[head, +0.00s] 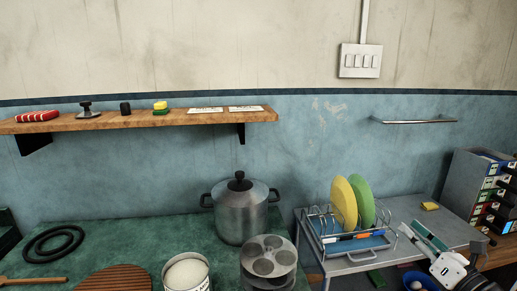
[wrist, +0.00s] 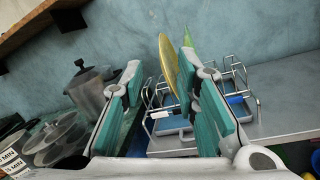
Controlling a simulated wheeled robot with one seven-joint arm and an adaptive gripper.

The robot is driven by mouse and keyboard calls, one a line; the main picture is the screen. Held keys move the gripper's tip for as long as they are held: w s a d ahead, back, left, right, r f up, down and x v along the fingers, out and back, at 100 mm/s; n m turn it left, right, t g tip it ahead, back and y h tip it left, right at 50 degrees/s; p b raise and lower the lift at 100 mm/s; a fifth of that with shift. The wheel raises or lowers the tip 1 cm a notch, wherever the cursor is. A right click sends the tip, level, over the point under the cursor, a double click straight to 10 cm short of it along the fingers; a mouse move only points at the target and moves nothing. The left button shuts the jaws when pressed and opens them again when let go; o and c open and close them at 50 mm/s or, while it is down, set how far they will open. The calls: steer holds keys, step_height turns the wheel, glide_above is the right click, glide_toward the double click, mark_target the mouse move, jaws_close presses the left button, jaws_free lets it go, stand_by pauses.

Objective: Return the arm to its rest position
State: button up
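My gripper (head: 416,238) is at the lower right of the head view, in front of the grey side table, with my white arm behind it. In the wrist view my gripper (wrist: 165,100) has its two teal-padded fingers spread wide apart with nothing held between them. The dish rack (wrist: 150,125) shows beyond and between the fingers, apart from them as far as I can tell. In the head view the rack (head: 312,222) holds a yellow plate (head: 343,203) and a green plate (head: 363,200), to the left of my gripper.
A lidded pot (head: 240,212), a round-holed metal pan (head: 269,257) and a white-filled can (head: 187,273) stand on the green counter (head: 120,238). A wooden shelf (head: 160,119) hangs above. Drawers (head: 480,190) stand at the right. A yellow sponge (head: 430,206) lies on the side table (head: 405,208).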

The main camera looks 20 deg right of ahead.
steer(key=w+a+r+n+g+y, duration=0.3)
steer(key=a+n+y, duration=0.25)
steer(key=a, duration=0.35)
steer(key=w+a+r+n+g+y, duration=0.25)
steer(key=a+n+y, duration=0.25)
steer(key=a+n, duration=0.3)
steer(key=s+a+r+n+g+y, duration=0.2)
steer(key=a+n+g, duration=0.5)
steer(key=a, duration=0.7)
steer(key=s+a+n+g+h, duration=0.65)
steer(key=s+n, duration=0.45)
steer(key=n, duration=0.3)
steer(key=r+n+t+h, duration=0.1)
steer(key=n, duration=0.1)
steer(key=s+d+r+n+t+h, duration=0.1)
steer(key=r+n+h, duration=0.1)
steer(key=r+n+t+h+p, duration=0.1)
steer(key=n, duration=0.1)
steer(key=shift+s+d+r+n+t, duration=0.2)
steer(key=shift+d+r+n+t, duration=0.05)
steer(key=shift+d+n+t, duration=0.15)
